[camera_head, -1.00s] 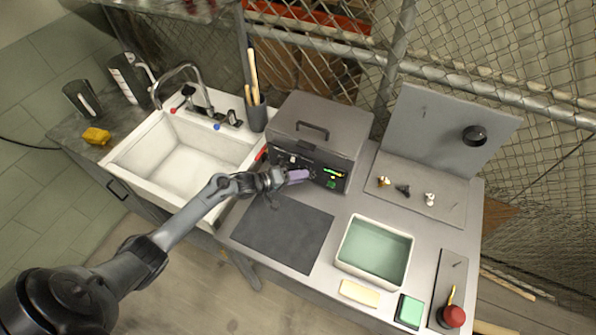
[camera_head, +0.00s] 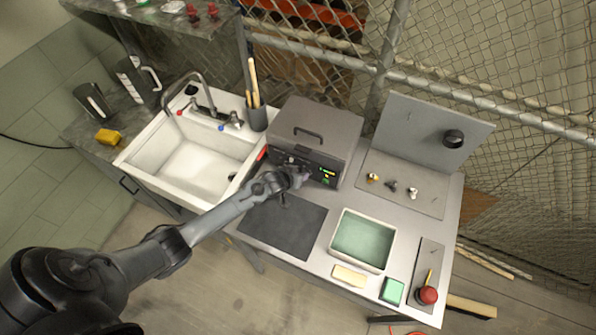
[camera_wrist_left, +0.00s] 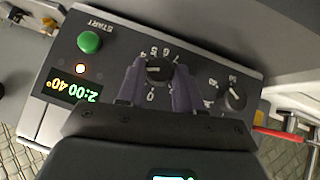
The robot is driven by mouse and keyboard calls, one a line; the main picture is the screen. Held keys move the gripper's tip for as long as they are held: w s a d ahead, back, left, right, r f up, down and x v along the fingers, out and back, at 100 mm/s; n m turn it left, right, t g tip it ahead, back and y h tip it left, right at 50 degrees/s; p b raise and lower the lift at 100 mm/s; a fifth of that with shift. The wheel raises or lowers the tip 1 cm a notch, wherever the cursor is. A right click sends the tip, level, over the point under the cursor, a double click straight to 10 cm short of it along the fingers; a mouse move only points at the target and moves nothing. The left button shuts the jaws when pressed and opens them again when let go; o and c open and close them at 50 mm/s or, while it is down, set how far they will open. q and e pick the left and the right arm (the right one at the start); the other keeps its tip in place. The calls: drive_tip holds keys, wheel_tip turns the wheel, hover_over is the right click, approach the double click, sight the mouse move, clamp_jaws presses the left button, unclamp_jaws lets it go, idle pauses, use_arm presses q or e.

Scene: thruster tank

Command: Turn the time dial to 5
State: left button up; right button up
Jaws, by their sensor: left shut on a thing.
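The time dial (camera_wrist_left: 157,70) is a dark knob with a pale pointer mark, ringed by white numbers on the black control panel of the grey box-shaped machine (camera_head: 318,122). My left gripper (camera_wrist_left: 157,86) is shut on this dial, with one purple finger on each side of it. In the head view, my left gripper (camera_head: 303,176) is at the front panel and hides the dial. A second dial (camera_wrist_left: 232,96) and a green START button (camera_wrist_left: 89,42) flank it in the wrist view. The lit display (camera_wrist_left: 74,91), upside down there, appears to read 2:00 and 40°. My right gripper is not in view.
A dark mat (camera_head: 283,228) lies before the machine. The white sink (camera_head: 142,160) is to the left, with a tool holder (camera_head: 257,118) between. A green-lined tray (camera_head: 363,240) and a board with small knobs (camera_head: 405,204) are to the right.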

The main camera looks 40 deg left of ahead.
use_arm(q)
drive_tip(key=shift+w+d+r+m+y, duration=0.15)
drive_tip(key=shift+d+m+y, duration=0.2)
drive_tip(key=shift+y, duration=0.35)
drive_tip(key=shift+m+g+y, duration=0.4)
drive_tip(key=shift+m+y, duration=0.05)
drive_tip(key=shift+y, duration=0.35)
drive_tip(key=shift+w+d+m+y, duration=0.1)
drive_tip(key=shift+d+m+y, duration=0.1)
drive_tip(key=shift+m+y, duration=0.3)
drive_tip(key=shift+d+f+m+g+y+b, duration=0.15)
drive_tip(key=shift+f+m+y+b, duration=0.1)
drive_tip(key=shift+y+b, duration=0.25)
drive_tip(key=shift+f+m+g+y+b, duration=0.15)
drive_tip(key=shift+m+y+b, duration=0.1)
drive_tip(key=shift+y, duration=0.45)
drive_tip(key=shift+d+f+m+y+b, duration=0.1)
drive_tip(key=shift+m+y+b, duration=0.3)
drive_tip(key=shift+y+b, duration=0.3)
drive_tip(key=m+y+b, duration=0.1)
drive_tip(key=b, duration=0.1)
drive_tip(key=y+b, duration=0.2)
drive_tip(key=shift+d+f+m, duration=0.15)
drive_tip(key=shift+f+m, duration=0.15)
drive_tip(key=shift+m, duration=0.1)
drive_tip(key=shift+r+m+y+b, duration=0.1)
drive_tip(key=shift+m+y+b, duration=0.55)
drive_tip(key=shift+b, duration=0.75)
